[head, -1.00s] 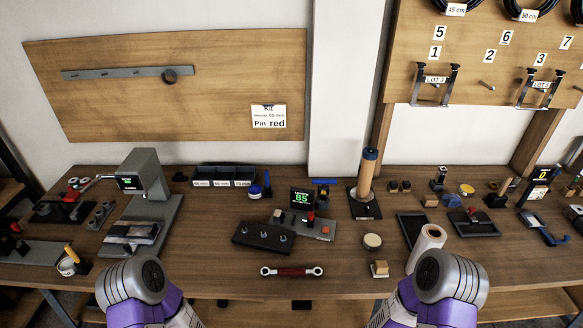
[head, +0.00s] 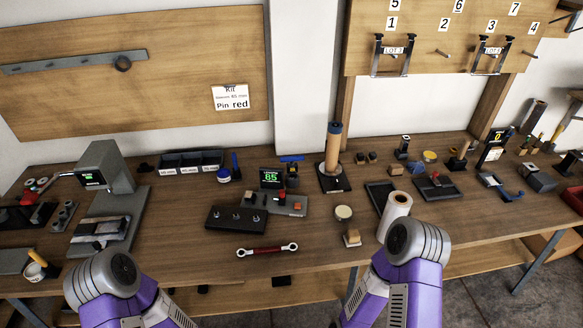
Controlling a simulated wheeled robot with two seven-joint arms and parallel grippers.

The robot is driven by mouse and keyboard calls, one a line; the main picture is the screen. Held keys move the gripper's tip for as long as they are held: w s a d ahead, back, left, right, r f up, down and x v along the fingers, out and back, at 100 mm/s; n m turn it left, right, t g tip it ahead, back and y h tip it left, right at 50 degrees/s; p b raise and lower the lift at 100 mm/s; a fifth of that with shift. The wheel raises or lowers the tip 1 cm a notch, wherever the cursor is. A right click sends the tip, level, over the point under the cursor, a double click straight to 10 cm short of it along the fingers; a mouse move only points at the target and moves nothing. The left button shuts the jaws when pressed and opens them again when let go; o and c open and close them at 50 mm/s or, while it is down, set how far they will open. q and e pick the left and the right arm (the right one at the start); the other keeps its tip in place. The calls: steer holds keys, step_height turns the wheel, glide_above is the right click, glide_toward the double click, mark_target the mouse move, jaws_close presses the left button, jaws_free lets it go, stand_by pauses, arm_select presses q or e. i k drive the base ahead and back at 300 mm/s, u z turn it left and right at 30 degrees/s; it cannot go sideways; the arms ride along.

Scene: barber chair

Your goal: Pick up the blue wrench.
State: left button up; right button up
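A double-ended wrench with a red middle and silver ring ends (head: 267,250) lies flat near the front edge of the bench. I see no wrench that is clearly blue. A small blue tool with a dark part (head: 505,190) lies at the right of the bench; I cannot tell what it is. Neither gripper is in view.
The wooden bench (head: 190,262) holds a grey press-like machine (head: 106,165), a black block with pegs (head: 236,219), a display reading 85 (head: 271,178), a white roll (head: 397,207) and dark trays (head: 437,188). The bench around the red wrench is mostly clear.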

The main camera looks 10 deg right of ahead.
mark_target(293, 166)
steer(key=u, duration=0.25)
steer(key=k, duration=0.35)
steer(key=u, duration=1.9)
steer(key=i, duration=0.15)
steer(key=z, duration=1.4)
steer(key=i, duration=0.65)
steer(key=z, duration=0.75)
